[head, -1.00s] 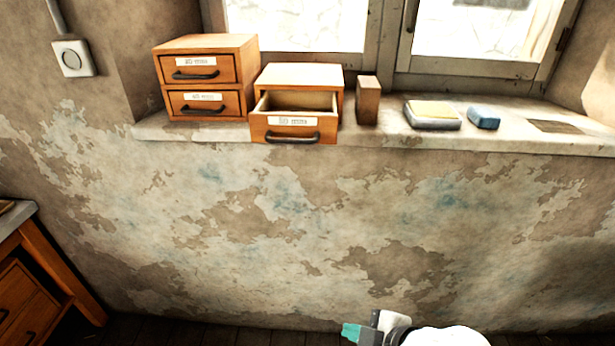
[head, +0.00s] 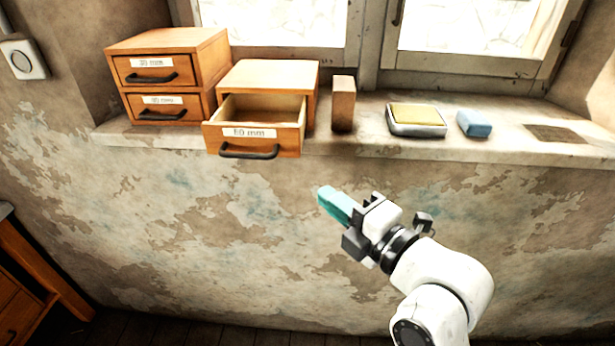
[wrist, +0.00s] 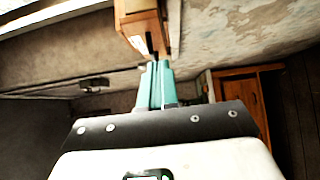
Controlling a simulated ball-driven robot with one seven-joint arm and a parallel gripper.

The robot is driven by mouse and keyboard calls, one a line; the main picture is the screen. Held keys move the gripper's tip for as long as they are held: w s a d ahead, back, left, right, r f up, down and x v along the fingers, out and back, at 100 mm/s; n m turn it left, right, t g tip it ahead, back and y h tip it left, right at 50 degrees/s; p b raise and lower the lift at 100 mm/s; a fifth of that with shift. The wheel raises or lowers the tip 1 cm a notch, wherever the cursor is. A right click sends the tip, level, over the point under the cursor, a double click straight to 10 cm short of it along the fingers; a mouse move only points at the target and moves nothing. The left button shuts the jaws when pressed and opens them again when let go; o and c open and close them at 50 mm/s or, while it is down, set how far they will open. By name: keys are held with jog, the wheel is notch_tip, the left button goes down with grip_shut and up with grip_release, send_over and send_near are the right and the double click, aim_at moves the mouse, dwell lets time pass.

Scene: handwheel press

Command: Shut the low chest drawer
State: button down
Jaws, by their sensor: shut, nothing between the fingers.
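The low chest (head: 270,75) is a single-drawer wooden box on the window sill. Its drawer (head: 285,140) is pulled out toward me and juts past the sill's front edge, with a dark handle and a white label on its front. My gripper (head: 323,194) has teal fingers, shut and empty, in the air in front of the wall, below and to the right of the drawer front and apart from it. In the wrist view the teal fingers (wrist: 156,68) are together, and a wooden box with a dark handle (wrist: 148,35) shows beyond their tips; I cannot tell which chest it is.
A taller two-drawer chest (head: 165,75) stands left of the low chest, both drawers shut. A wooden block (head: 343,105) stands close on the right. Farther right on the sill (head: 365,147) are a yellow-topped tin (head: 416,119) and a blue block (head: 474,124). The space before the wall is free.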

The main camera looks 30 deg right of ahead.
aim_at(293, 157)
jog(key=shift+w+d+b, duration=0.2)
jog(key=shift+w+b, duration=0.2)
jog(key=shift+w, duration=1.25)
jog(key=shift+w+d+b, duration=0.15)
jog(key=shift+w+b, duration=0.2)
jog(key=shift+w, duration=1.35)
jog(key=shift+w+d+b, duration=0.2)
jog(key=shift+w+b, duration=0.2)
jog(key=shift+w, duration=1.25)
